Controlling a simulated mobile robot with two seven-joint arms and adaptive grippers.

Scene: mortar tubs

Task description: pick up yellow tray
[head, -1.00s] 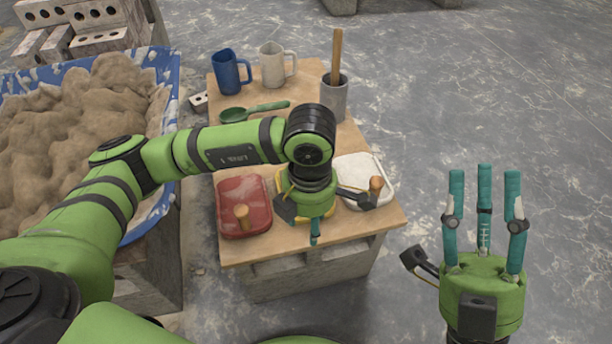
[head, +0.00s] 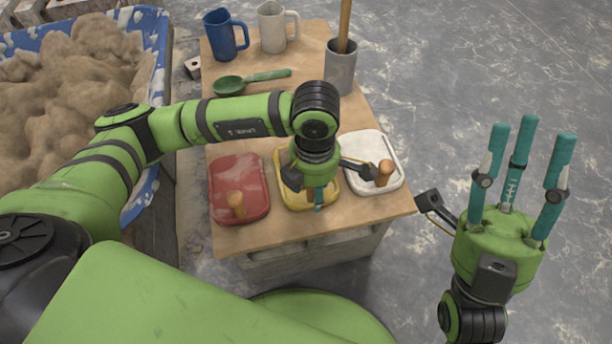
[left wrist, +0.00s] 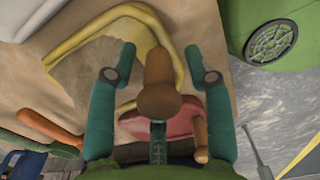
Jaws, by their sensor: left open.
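The yellow tray (head: 291,200) lies on the wooden table between a red tray and a white tray, mostly hidden under my left gripper in the head view. In the left wrist view its yellow rim (left wrist: 75,40) and a tan wooden knob handle (left wrist: 158,80) show. My left gripper (head: 318,195) is directly above it, pointing down. Its teal fingers are open on either side of the handle; I cannot tell whether they touch it. My right gripper (head: 520,165) is off the table to the right, fingers up, spread and empty.
The red tray (head: 240,180) and white tray (head: 365,150) flank closely, each with a wooden knob. Behind are a green scoop (head: 250,80), a blue mug (head: 224,40), a white mug (head: 272,30) and a grey pot (head: 340,70). A blue tub (head: 155,60) of mortar stands left.

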